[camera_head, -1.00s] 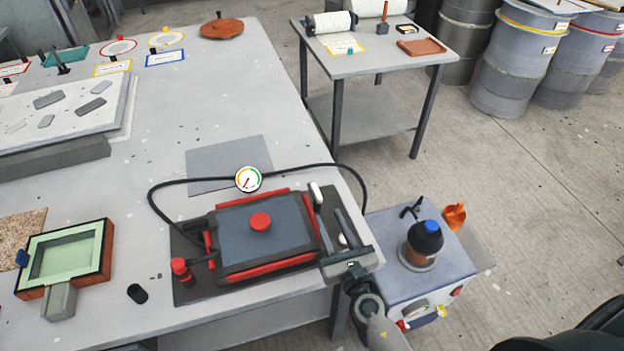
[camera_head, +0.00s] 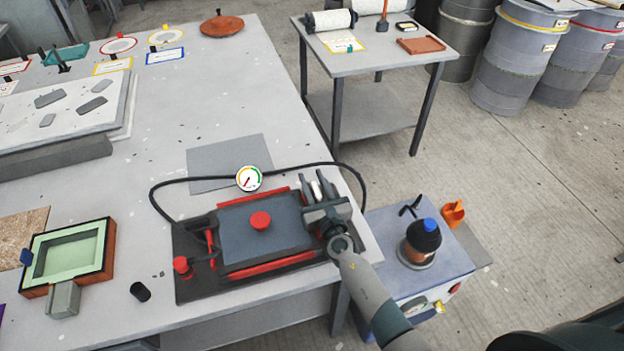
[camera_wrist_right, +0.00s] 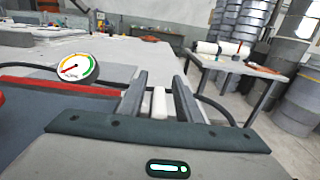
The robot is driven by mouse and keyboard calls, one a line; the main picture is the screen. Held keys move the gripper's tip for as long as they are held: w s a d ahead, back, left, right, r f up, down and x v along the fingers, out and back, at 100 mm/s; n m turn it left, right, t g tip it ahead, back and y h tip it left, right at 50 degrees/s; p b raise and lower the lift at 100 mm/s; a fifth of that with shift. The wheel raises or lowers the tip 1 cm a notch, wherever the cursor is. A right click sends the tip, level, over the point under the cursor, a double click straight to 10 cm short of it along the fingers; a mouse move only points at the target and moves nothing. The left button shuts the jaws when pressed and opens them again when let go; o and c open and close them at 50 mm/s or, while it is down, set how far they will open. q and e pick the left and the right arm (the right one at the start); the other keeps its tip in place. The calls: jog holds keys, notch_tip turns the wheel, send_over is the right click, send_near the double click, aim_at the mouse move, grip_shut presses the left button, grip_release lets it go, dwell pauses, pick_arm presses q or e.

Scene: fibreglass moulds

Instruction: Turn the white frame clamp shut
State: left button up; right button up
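The white frame clamp (camera_head: 317,190) is a small white lever at the right edge of the dark plate that carries the red-framed grey mould (camera_head: 243,238). My right gripper (camera_head: 316,184) reaches over that edge from the lower right, with one finger on each side of the clamp. In the right wrist view the white clamp (camera_wrist_right: 159,103) shows between two spread fingers (camera_wrist_right: 160,92), with gaps visible. The clamp's lower part is hidden by the gripper body. My left gripper is not in view.
A pressure gauge (camera_head: 249,178) and a black hose lie behind the mould. A red knob (camera_head: 182,266) stands at its left. A blue-grey cabinet with a dark bottle (camera_head: 424,238) is right of the bench. A green-lined box (camera_head: 68,254) sits at the left.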

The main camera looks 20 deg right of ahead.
jog(key=shift+w, duration=0.15)
grip_shut()
